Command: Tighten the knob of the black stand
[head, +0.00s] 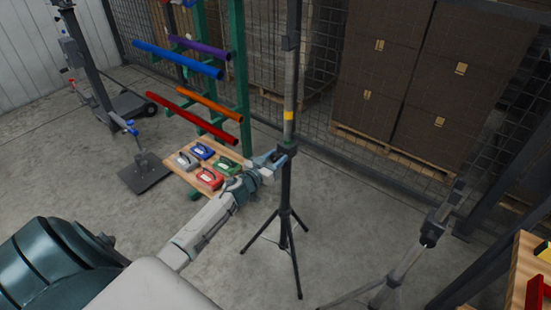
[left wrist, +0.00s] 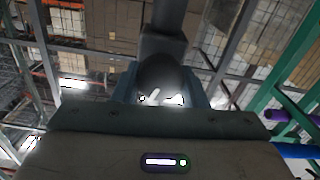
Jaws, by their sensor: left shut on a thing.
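The black stand (head: 286,185) stands upright on a tripod base on the floor in the middle of the head view, with a grey upper pole and a yellow band. My left gripper (head: 276,158) is at the stand's collar, on its left side. In the left wrist view my left gripper (left wrist: 162,98) has a finger on each side of a dark rounded knob (left wrist: 162,78) and is shut on it. The black post rises behind the knob there. In the head view the knob is hidden by the gripper. My right gripper is not in view.
A green rack (head: 241,75) with coloured tubes stands behind to the left. A wooden board (head: 176,168) holds several coloured strap tools. A grey stand (head: 428,240) is at the right, near a wooden table (head: 522,265). Stacked boxes (head: 400,70) stand behind mesh.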

